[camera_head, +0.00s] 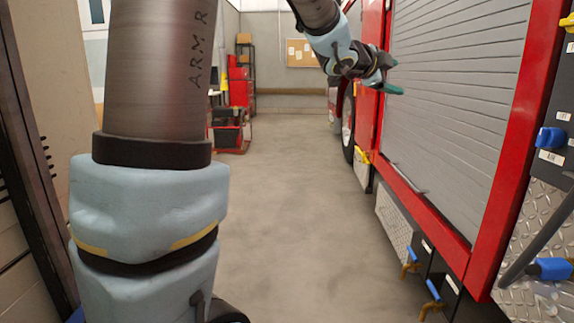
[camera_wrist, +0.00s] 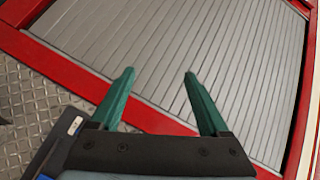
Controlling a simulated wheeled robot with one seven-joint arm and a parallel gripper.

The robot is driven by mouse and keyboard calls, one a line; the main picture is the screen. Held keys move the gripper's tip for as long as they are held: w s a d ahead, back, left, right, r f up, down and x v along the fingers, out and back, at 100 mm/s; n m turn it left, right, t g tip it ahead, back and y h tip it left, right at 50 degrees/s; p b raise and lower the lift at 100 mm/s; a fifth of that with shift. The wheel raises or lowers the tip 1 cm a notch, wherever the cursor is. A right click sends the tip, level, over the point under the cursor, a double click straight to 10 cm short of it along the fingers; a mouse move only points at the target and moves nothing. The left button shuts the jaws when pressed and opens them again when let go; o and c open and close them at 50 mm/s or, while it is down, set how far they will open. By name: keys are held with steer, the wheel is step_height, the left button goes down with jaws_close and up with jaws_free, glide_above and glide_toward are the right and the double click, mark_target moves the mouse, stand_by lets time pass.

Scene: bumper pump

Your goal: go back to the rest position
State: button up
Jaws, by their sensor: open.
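My gripper (camera_head: 394,77) is at the upper middle of the head view, at the end of my raised arm, beside the red fire truck. Its two green fingers also show in the wrist view (camera_wrist: 158,88), spread apart with nothing between them. The truck's grey roller shutter (camera_wrist: 215,45) lies beyond the fingers, framed in red. In the head view the shutter (camera_head: 460,110) is closed and stands to the right of the gripper. Whether the fingertips are clear of the truck by much, I cannot tell.
The truck's red frame (camera_head: 430,212) runs along the right, with blue-handled valves (camera_head: 551,138) at the far right. Red equipment (camera_head: 232,130) and shelving stand at the back left. A wall edge (camera_head: 40,160) is close on the left. The grey floor (camera_head: 290,200) between is clear.

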steer(key=s+a+f+n+g+y, duration=0.2)
steer(key=a+f+n+y, duration=1)
steer(key=a+f, duration=0.95)
steer(key=s+a+f+n+g, duration=0.3)
steer(key=s+a+f+n, duration=0.25)
steer(key=s, duration=0.45)
steer(key=s+a+f+n+g, duration=0.4)
steer(key=s+a+f+n, duration=0.15)
steer(key=s, duration=0.35)
step_height(320, 180, up, 16)
steer(key=p, duration=1.5)
steer(key=shift+w+a+f+m, duration=0.2)
steer(key=shift+w+f+m, duration=0.1)
steer(key=shift+m, duration=0.1)
steer(key=shift+c, duration=0.2)
